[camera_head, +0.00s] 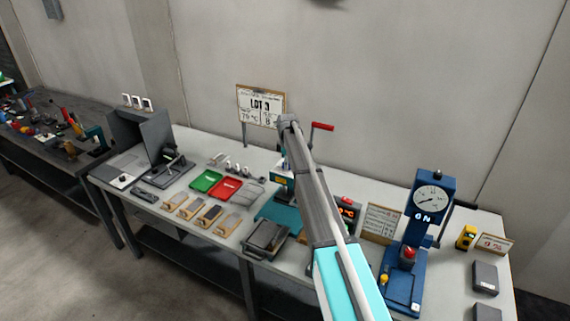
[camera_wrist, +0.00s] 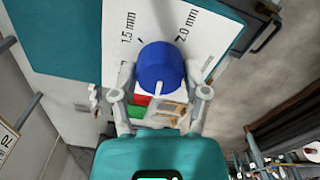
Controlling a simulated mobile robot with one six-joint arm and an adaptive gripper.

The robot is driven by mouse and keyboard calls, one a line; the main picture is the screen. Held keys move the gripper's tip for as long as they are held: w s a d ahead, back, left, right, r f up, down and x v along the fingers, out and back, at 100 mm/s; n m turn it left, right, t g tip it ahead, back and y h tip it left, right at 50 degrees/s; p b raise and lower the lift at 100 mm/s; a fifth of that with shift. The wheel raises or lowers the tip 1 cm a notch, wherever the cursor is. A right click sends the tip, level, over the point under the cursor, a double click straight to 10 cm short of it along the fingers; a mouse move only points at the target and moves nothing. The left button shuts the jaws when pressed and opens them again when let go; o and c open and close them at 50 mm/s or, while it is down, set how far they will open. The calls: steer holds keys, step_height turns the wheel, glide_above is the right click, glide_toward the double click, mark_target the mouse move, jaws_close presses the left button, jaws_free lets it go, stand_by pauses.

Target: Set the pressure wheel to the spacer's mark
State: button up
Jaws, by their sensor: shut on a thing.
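In the wrist view a round blue wheel (camera_wrist: 160,66) sits in front of a white scale plate (camera_wrist: 150,18) printed "1.5 mm" and "2.0 mm", with dark tick marks. A white pointer line on the wheel's edge points down in the picture, away from both readable labels. Other labels are cut off or hidden. My gripper (camera_wrist: 161,100) has its fingers on either side of the wheel's lower edge and is shut on it; the exact contact is hard to see. In the head view my arm hides the gripper and wheel. I cannot pick out the spacer or its mark.
The bench holds a green tray (camera_head: 206,181), a red tray (camera_head: 225,188), several wooden-based pieces and a "LOT 3" sign (camera_head: 261,106). A red lever (camera_head: 322,126) rises beside my arm. A blue gauge press (camera_head: 431,199) stands at right.

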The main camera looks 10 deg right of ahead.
steer(key=o, duration=1.1)
steer(key=shift+w, duration=0.2)
steer(key=shift+o, duration=0.2)
steer(key=shift+s, duration=0.1)
